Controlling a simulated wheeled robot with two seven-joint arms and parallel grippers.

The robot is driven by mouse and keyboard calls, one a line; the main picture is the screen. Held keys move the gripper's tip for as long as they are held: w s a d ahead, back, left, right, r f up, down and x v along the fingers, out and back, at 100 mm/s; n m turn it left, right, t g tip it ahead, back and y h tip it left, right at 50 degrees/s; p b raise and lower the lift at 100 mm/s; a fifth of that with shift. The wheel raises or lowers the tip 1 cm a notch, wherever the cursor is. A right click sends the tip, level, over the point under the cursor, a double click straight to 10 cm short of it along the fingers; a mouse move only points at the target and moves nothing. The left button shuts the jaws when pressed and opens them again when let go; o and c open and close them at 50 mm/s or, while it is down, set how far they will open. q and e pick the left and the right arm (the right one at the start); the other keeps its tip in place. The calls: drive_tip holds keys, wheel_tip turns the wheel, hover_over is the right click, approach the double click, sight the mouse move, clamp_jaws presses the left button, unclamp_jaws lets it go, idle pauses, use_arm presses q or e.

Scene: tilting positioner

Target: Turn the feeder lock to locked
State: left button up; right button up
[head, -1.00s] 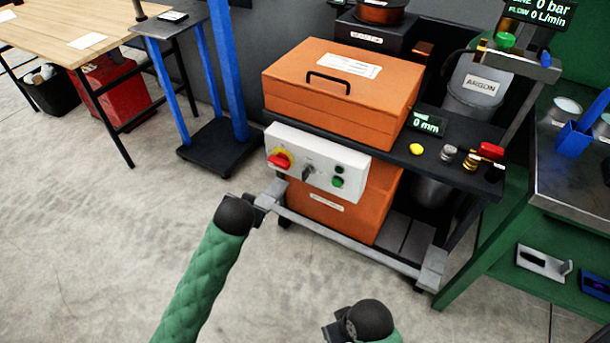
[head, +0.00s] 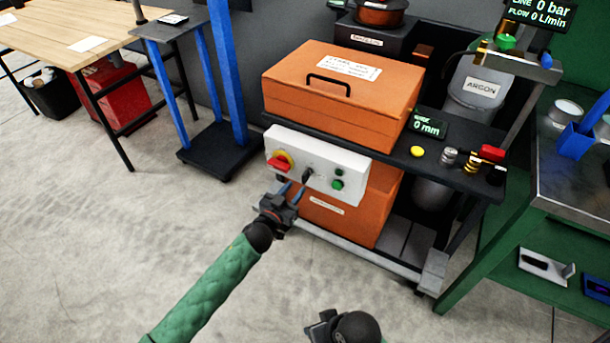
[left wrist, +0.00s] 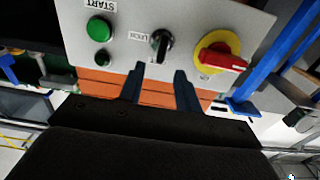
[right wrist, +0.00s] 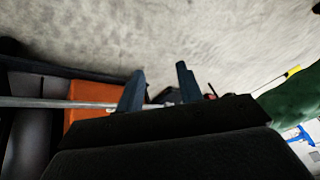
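A white control panel (head: 340,168) on the front of the cart carries a black selector knob (head: 307,175). My left gripper (head: 291,191) is just in front of the panel, below the knob. Its two fingers (left wrist: 159,72) are open with nothing between them, and the knob lies past the fingertips, apparently untouched. My right gripper (head: 315,325) is low, away from the panel; its fingers (right wrist: 160,72) are open and empty.
A red-and-yellow rotary switch (head: 281,161) sits left of the knob and a green button (head: 337,184) right of it. An orange box (head: 340,95) is above the panel. A green bench (head: 490,240) stands at right.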

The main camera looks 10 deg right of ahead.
sight(303, 178)
use_arm(q)
drive_tip(key=shift+p+x, duration=0.4)
drive_tip(key=shift+x, duration=3.5)
clamp_jaws()
